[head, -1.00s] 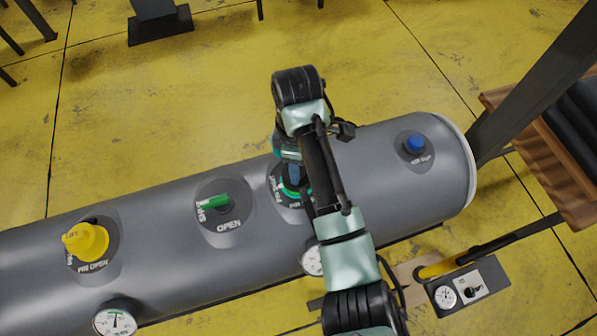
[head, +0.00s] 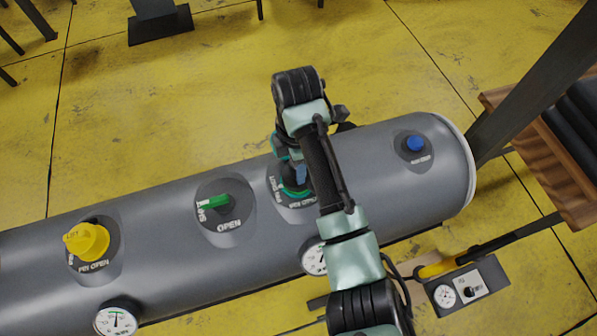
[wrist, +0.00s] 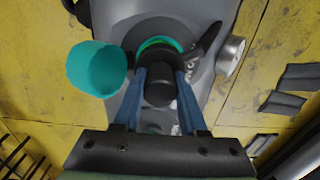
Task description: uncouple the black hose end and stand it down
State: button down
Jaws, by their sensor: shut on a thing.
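In the wrist view the black hose end (wrist: 160,88) stands between the two blue fingers of my gripper (wrist: 162,98), which are shut on it. It sits at a round port with a teal ring (wrist: 158,44) on the grey tube (wrist: 205,12). A dark lever-like piece (wrist: 206,42) sticks out beside the port. A teal cap (wrist: 97,69) hangs to the left of the port. In the head view my gripper (head: 301,175) is over the port with the teal ring (head: 292,191); my arm hides the hose end there. I cannot tell whether it is still seated.
Along the tube (head: 160,225) sit a yellow valve (head: 88,242), a green valve handle (head: 213,201) and a blue knob (head: 415,143). White gauges (head: 116,319) stick out at the front. A pump box (head: 470,291) lies front right. The yellow floor (head: 180,100) behind is mostly clear.

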jog(key=shift+n, duration=1.1)
jog(key=n, duration=0.4)
jog(key=shift+r+p, duration=0.6)
jog(key=shift+r, duration=0.15)
notch_tip(320, 180, up, 5)
jog(key=p, duration=0.4)
jog(key=shift+f, duration=0.2)
jog(key=shift+f, duration=0.1)
